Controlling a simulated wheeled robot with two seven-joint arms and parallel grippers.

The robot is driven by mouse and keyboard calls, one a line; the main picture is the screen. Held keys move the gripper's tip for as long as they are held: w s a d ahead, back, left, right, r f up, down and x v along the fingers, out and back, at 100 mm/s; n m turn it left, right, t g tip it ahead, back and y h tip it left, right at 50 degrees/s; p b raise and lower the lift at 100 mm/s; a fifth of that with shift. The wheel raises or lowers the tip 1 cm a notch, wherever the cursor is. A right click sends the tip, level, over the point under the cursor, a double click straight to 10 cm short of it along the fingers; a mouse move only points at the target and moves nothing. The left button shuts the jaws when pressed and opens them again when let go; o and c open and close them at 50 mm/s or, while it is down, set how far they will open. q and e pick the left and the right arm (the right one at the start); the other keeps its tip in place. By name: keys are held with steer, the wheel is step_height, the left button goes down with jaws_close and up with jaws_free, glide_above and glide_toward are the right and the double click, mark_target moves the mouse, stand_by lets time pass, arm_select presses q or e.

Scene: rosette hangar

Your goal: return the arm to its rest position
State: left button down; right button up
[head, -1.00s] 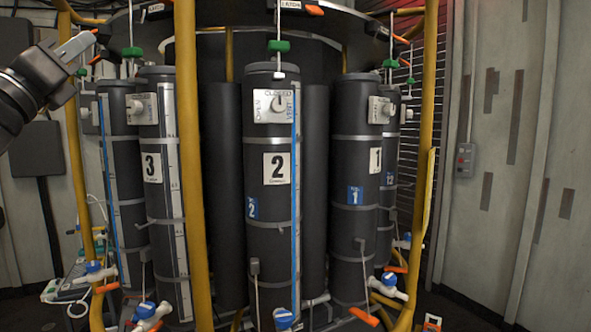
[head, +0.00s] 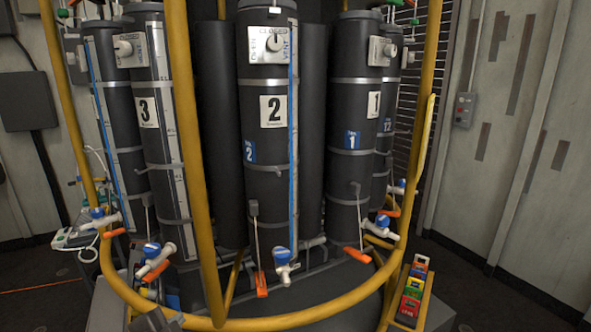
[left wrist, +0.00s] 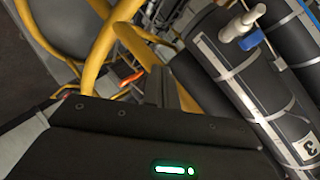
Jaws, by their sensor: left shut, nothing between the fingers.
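My left gripper (head: 153,320) shows only as a small grey piece at the bottom edge of the head view, low in front of cylinder 3 and near the yellow hoop. In the left wrist view the fingers (left wrist: 165,88) are together and empty. Cylinder 3 (left wrist: 235,75) appears tilted to their right, apart from them as far as I can tell. My right gripper is not in view.
Dark cylinders 3 (head: 150,145), 2 (head: 268,160) and 1 (head: 355,130) stand inside a yellow tube frame (head: 195,160). Valves with blue or orange handles (head: 283,262) stick out low. A caddy of coloured blocks (head: 412,295) hangs at right. Floor beyond is clear.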

arm_select(q)
steer(key=s+d+f+n+g, duration=0.1)
steer(key=s+f+n+g, duration=0.2)
steer(key=s+f, duration=0.5)
steer(key=s+f+n+g, duration=0.3)
steer(key=s+f+n, duration=0.15)
steer(key=s, duration=0.65)
steer(key=s+d+f+n+g, duration=0.1)
steer(key=s+f+n+g, duration=0.2)
steer(key=s+f, duration=0.55)
step_height(320, 180, down, 22)
steer(key=s+g, duration=0.1)
steer(key=s+a+f+g, duration=0.1)
steer(key=s+a+f, duration=0.2)
steer(key=s+f, duration=1.4)
steer(key=shift+s+f+m+g, duration=0.3)
steer(key=shift+f+m, duration=0.05)
steer(key=shift+f, duration=0.15)
steer(key=shift+a, duration=0.1)
